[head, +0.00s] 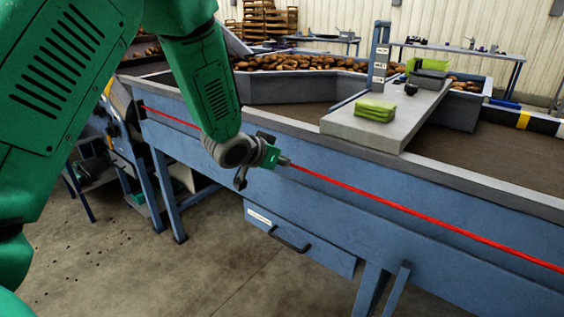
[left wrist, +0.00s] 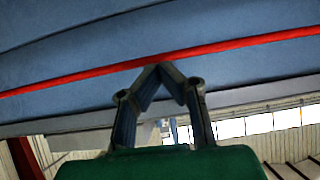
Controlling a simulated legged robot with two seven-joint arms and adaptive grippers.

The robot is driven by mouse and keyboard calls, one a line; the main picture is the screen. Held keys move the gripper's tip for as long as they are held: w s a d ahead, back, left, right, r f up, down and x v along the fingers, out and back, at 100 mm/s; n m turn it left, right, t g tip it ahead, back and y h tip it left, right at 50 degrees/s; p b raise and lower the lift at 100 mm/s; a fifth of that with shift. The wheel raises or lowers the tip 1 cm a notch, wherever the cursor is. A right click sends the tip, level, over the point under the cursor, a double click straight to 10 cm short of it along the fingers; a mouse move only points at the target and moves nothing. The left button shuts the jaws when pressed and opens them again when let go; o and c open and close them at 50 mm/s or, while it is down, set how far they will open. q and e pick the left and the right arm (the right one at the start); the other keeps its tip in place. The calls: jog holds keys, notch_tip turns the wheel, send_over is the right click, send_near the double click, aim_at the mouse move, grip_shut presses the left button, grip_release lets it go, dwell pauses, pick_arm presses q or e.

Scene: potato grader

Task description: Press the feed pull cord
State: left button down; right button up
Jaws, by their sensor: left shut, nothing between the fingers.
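The feed pull cord (head: 425,215) is a thin red line running along the blue side of the grader, in the head view from the upper left to the lower right. My left gripper (head: 286,161) is at the cord, its fingertips overlapping it in the head view. In the left wrist view the cord (left wrist: 235,48) crosses just beyond the fingertips of my left gripper (left wrist: 160,70), which meet in a point with nothing between them. I cannot tell whether the fingertips touch the cord. My right gripper is not in view.
The blue grader (head: 310,210) has a drawer with a dark handle (head: 290,240) below the cord. A grey shelf (head: 385,120) on top holds a green stack (head: 375,109). Potatoes (head: 300,62) lie behind. Concrete floor (head: 140,265) is open at the lower left.

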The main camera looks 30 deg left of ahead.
pick_arm(q)
jog(key=v, duration=0.9)
jog(key=shift+s, duration=0.2)
jog(key=shift+f, duration=0.1)
jog(key=s+d+f+g, duration=0.3)
jog(key=s+f, duration=0.3)
jog(key=f, duration=0.5)
jog(key=s+d+f+g, duration=0.25)
jog(key=s+f, duration=0.35)
jog(key=f, duration=0.4)
jog(key=s+d+f+g, duration=0.2)
jog(key=s+f, duration=0.4)
jog(key=s, duration=0.3)
jog(key=s+d+f+g, duration=0.2)
jog(key=s+f, duration=0.4)
jog(key=s, duration=0.4)
jog(key=shift+f+g+y, duration=0.2)
jog(key=shift+g+y, duration=0.2)
jog(key=shift+g, duration=0.15)
